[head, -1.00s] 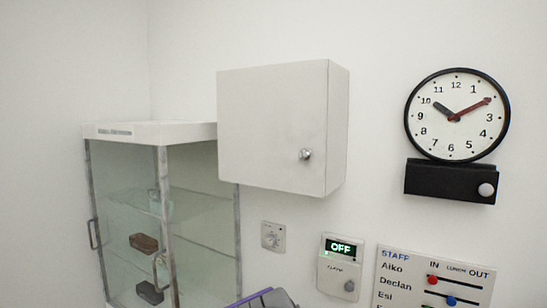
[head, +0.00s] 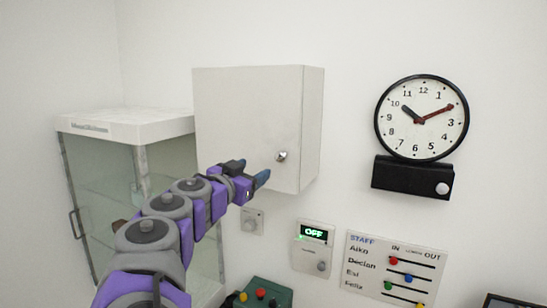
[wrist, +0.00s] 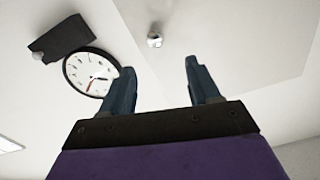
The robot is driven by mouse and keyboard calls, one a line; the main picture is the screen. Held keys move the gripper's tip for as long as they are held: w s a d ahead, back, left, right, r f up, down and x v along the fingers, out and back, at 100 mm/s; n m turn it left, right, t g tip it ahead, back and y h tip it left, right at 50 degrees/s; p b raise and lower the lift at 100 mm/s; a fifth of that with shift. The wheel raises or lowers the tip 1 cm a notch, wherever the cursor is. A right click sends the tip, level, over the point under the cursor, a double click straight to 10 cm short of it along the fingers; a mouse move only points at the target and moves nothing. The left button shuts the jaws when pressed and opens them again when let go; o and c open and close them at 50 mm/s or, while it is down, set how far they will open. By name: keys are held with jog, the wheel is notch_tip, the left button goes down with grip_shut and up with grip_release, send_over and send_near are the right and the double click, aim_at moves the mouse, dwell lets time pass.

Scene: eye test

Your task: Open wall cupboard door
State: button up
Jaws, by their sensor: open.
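The wall cupboard (head: 240,110) is a white box on the wall with its door shut. Its round metal knob (head: 281,156) is at the lower right of the door; the knob also shows in the wrist view (wrist: 155,40), beyond the fingers and between them. My gripper (head: 252,172) is in front of the door's lower part, left of and a little below the knob in the head view. In the wrist view my gripper (wrist: 158,88) has its two dark blue fingers apart, with nothing between them. It does not touch the knob.
A glass cabinet (head: 125,125) stands at the left, partly behind my arm. A clock (head: 421,118) with a black box (head: 411,178) under it hangs at the right. Below are an OFF display panel (head: 313,247), a staff board (head: 392,268) and a green button box (head: 262,294).

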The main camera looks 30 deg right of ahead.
aim_at(278, 158)
jog(key=x, duration=0.4)
jog(key=p+x, duration=0.1)
jog(key=x, duration=0.2)
jog(key=s+x, duration=0.1)
jog(key=x, duration=0.3)
jog(key=shift+w+d+f, duration=0.15)
jog(key=shift+w+d, duration=0.05)
jog(key=shift+d, duration=0.4)
jog(key=shift+w+p, duration=0.4)
jog(key=shift+w, duration=0.25)
jog(key=shift+d, duration=0.15)
jog(key=shift+d, duration=0.6)
jog(key=c, duration=0.4)
jog(key=shift+a, duration=0.35)
jog(key=c, duration=0.5)
grip_shut()
jog(key=shift+d, duration=0.1)
